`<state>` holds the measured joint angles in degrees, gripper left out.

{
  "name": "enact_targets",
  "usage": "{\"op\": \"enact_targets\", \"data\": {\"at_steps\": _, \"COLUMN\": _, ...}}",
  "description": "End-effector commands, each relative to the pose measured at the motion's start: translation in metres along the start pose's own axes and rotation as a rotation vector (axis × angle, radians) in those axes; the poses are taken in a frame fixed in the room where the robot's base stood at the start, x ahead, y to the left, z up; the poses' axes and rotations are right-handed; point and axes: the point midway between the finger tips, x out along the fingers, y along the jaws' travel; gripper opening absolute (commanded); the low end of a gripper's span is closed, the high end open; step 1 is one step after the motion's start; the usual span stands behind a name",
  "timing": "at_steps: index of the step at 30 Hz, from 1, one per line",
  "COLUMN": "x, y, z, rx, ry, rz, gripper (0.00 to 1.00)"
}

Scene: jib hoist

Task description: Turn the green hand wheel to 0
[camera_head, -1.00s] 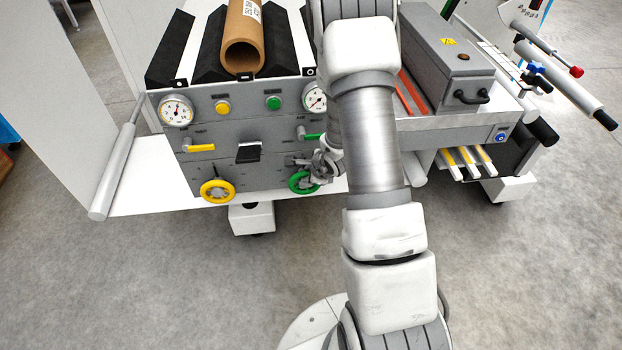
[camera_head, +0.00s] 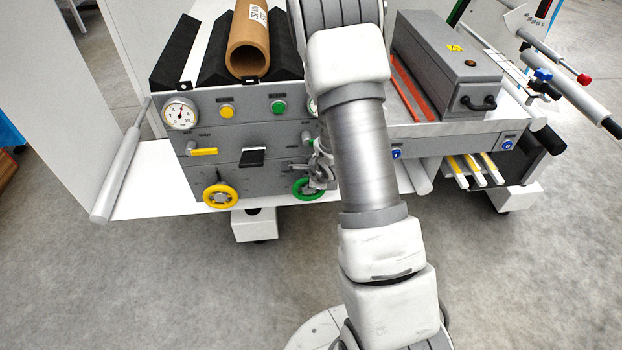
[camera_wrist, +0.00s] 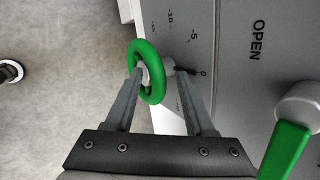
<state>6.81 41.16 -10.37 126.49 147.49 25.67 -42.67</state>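The green hand wheel (camera_head: 306,188) is at the lower right of the grey panel, partly covered by my gripper. In the wrist view the green wheel (camera_wrist: 147,72) is seen at a steep angle, its pale hub behind the ring. My gripper (camera_wrist: 160,73) has its two fingers apart, with the wheel between them. Contact is not clear. A scale reading -15, -10, -5, 0 (camera_wrist: 203,73) lies beside the wheel. A dark pointer mark appears near 0, partly hidden by the right finger.
A green lever (camera_wrist: 287,150) is close at the right of the wrist view, near the word OPEN. A yellow wheel (camera_head: 220,196), a yellow lever (camera_head: 202,152) and a gauge (camera_head: 180,114) are left on the panel. A brown tube (camera_head: 248,45) lies on top.

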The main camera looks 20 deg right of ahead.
Motion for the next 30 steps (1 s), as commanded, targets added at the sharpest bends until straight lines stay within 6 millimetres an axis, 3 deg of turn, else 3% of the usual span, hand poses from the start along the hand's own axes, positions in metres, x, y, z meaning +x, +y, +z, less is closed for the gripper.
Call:
{"op": "enact_targets", "data": {"at_steps": 8, "x": -0.001, "y": 0.002, "z": -0.002, "rx": 0.001, "ry": 0.005, "rz": 0.004, "gripper": 0.57}}
{"op": "enact_targets", "data": {"at_steps": 13, "x": -0.014, "y": 0.000, "z": -0.002, "rx": 0.000, "ry": 0.005, "rz": 0.003, "gripper": 0.57}}
{"op": "enact_targets", "data": {"at_steps": 30, "x": -0.132, "y": -0.001, "z": 0.000, "rx": 0.001, "ry": 0.003, "rz": 0.001, "gripper": 0.57}}
